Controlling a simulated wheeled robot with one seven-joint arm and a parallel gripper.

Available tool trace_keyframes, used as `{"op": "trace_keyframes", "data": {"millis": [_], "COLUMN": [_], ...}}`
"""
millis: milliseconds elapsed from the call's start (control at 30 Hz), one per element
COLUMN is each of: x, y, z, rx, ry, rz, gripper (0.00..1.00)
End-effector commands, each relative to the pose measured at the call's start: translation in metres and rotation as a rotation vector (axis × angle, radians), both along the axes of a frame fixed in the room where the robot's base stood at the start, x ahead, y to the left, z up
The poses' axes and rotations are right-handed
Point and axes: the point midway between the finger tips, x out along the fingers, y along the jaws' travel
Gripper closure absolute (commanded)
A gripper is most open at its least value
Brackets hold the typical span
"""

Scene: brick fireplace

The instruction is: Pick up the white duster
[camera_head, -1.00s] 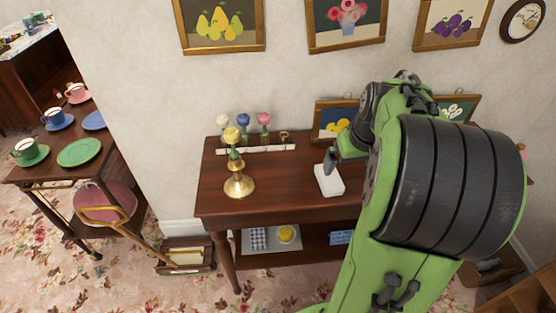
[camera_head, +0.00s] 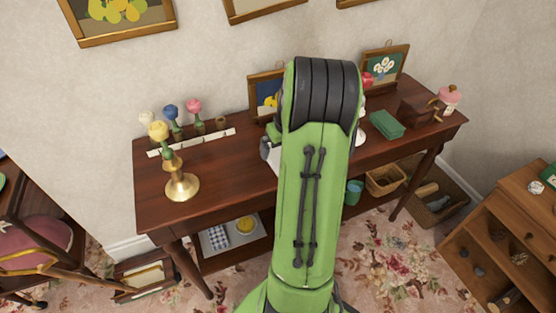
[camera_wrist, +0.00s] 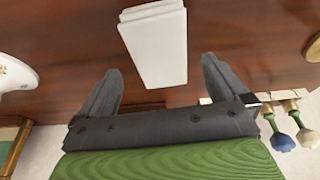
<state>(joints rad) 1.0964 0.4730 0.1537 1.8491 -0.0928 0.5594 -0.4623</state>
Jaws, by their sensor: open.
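The white duster (camera_wrist: 155,45) is a pale rectangular block lying on the dark wooden table. In the wrist view it is ahead of my gripper (camera_wrist: 160,66), between the lines of its two grey fingers. The fingers are spread wide with nothing held. In the head view my green arm covers most of the duster, and only a white sliver (camera_head: 271,164) shows at the arm's left edge. A dark part of my gripper shows just above that sliver. I cannot tell how high the fingers are above the table.
A framed picture (camera_head: 262,96) leans at the back. A green box (camera_head: 386,125) and pink jar (camera_head: 449,98) are to the right.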

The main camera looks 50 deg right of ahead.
Motion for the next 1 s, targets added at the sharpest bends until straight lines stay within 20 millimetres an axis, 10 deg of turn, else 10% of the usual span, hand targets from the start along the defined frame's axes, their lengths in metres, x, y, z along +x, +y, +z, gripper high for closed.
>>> {"op": "trace_keyframes", "data": {"millis": [200,400,767,1000], "x": [0.008,0.009,0.009,0.009], "y": [-0.002,-0.003,-0.003,-0.003], "z": [-0.043,-0.042,-0.042,-0.038], "rx": [0.004,0.001,0.001,0.000], "ry": [0.003,0.001,0.002,0.001], "rz": [0.000,-0.001,-0.001,0.000], "gripper": [0.00,0.00,0.54,0.54]}}
